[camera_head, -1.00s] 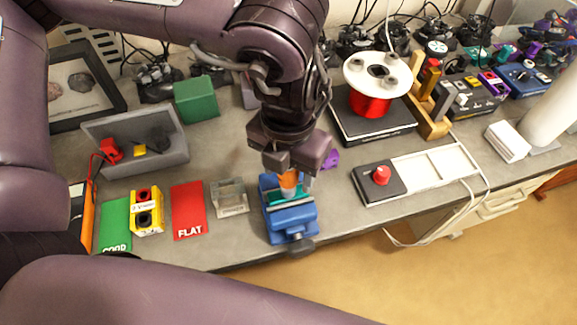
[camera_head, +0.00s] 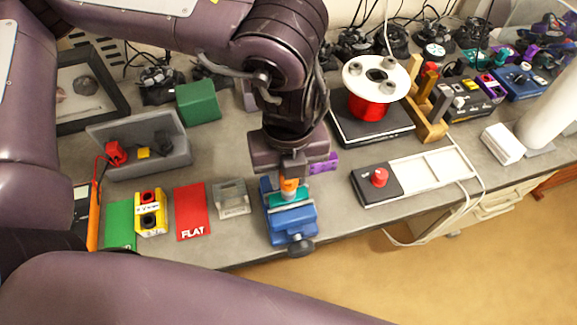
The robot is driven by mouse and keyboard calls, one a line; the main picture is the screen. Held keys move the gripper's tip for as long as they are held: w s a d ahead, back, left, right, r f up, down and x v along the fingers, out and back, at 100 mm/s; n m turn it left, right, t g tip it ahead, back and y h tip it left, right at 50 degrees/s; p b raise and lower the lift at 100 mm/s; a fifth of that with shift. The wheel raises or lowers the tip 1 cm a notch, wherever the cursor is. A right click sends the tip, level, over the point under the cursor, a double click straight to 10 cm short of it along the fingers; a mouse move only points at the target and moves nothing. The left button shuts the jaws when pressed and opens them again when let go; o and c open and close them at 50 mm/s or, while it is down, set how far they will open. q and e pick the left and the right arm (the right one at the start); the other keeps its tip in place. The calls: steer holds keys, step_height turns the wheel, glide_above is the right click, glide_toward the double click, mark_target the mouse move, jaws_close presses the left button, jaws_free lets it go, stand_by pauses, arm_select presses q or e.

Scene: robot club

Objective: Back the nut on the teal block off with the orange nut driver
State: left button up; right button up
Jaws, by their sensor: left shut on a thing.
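My left gripper (camera_head: 290,170) points down over the blue vise (camera_head: 290,222) near the bench's front edge. It is shut on the orange nut driver (camera_head: 290,185), of which only a short orange part shows below the fingers. The driver stands about upright over the teal block (camera_head: 284,199), which sits in the vise jaws. The nut is hidden, so I cannot tell whether the driver's tip is seated on it. A large arm link of mine crosses the bottom of the view; my right gripper is not in view.
A grey stand (camera_head: 231,198) and a red FLAT mat (camera_head: 191,211) lie left of the vise. A grey bin (camera_head: 140,160) stands behind. Bare bench lies between vise and box.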

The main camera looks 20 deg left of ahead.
arm_select(q)
steer(key=n, duration=0.3)
steer(key=shift+r+p, duration=0.1)
steer(key=shift+p, duration=0.25)
steer(key=shift+n, duration=0.6)
steer(key=o, duration=1)
steer(key=m, duration=0.6)
steer(key=shift+p, duration=0.35)
steer(key=m, duration=0.6)
steer(key=shift+m, duration=0.3)
